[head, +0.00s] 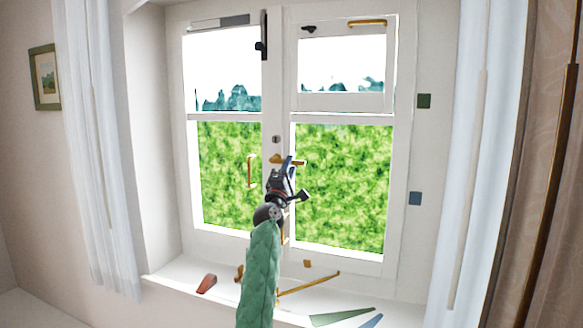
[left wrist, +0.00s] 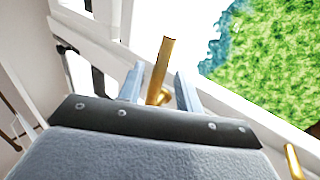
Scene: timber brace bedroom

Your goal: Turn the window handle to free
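The brass window handle (head: 298,162) sits on the middle stile between the two sashes, and its lever points to the right in the head view. My left gripper (head: 289,174) is at the handle and covers part of it. In the left wrist view, the brass lever (left wrist: 163,68) stands between the two grey fingers of my left gripper (left wrist: 160,88). The fingers are apart, with the lever between them; I cannot tell whether either one touches it. My right gripper is in neither view.
A brass pull (head: 251,171) is on the left sash, and a black bolt (head: 262,40) is above. On the sill lie a brass stay (head: 312,284), a red wedge (head: 206,284) and a green wedge (head: 340,316). Curtains (head: 95,150) hang at both sides.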

